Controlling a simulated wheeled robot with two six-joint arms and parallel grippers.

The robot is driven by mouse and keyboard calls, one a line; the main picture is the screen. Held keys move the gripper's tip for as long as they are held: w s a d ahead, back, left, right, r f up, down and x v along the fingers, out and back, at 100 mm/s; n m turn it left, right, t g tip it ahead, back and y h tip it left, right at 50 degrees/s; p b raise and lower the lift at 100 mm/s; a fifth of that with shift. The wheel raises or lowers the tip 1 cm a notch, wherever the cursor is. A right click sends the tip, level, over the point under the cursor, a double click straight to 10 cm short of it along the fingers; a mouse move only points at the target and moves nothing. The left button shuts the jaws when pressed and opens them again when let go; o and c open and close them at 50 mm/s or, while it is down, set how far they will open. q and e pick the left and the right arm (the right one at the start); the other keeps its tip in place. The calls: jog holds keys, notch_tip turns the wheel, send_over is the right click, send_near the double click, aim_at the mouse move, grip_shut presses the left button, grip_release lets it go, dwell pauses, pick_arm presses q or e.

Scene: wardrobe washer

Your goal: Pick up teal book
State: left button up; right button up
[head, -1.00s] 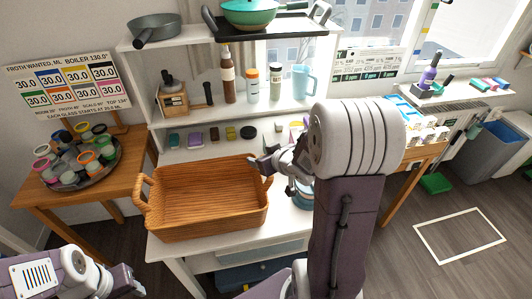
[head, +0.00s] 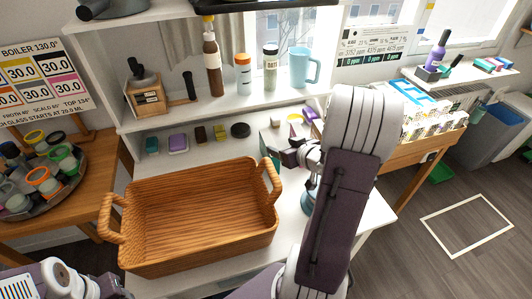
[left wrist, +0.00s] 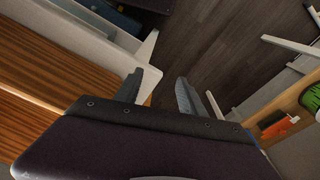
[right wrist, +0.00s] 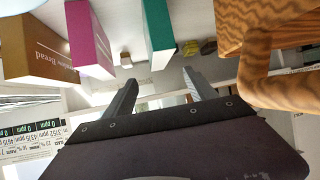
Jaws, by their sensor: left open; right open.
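A teal book (right wrist: 158,35) stands in the right wrist view, just beyond my right gripper (right wrist: 160,80). That gripper is open and empty, with its fingertips apart from the book. In the head view my right gripper (head: 277,150) is over the white table beside the basket's right handle, and my arm hides much of what lies behind it. My left gripper (left wrist: 160,82) is open and empty in the left wrist view, pointing at the floor beside the table. In the head view it is only partly seen at the bottom left.
A large wicker basket (head: 200,245) takes up the table's front. A magenta book-like item (right wrist: 88,42) and a brown box (right wrist: 38,45) stand beside the teal book. Small coloured items line the low shelf, with bottles and a blue mug (head: 303,67) above.

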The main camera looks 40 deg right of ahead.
aim_at(271, 144)
jog(key=b+x, duration=0.1)
jog(key=x, duration=0.2)
jog(key=shift+s+f, duration=0.1)
jog(key=shift+w+f, duration=0.3)
jog(key=shift+w, duration=0.25)
jog(key=b+x, duration=0.2)
jog(key=x, duration=0.2)
jog(key=shift+s+f, duration=0.15)
jog(key=shift+f, duration=0.05)
jog(key=shift+w+d+f, duration=0.1)
jog(key=shift+w, duration=0.25)
jog(key=shift+s, duration=0.1)
jog(key=c, duration=0.4)
grip_shut()
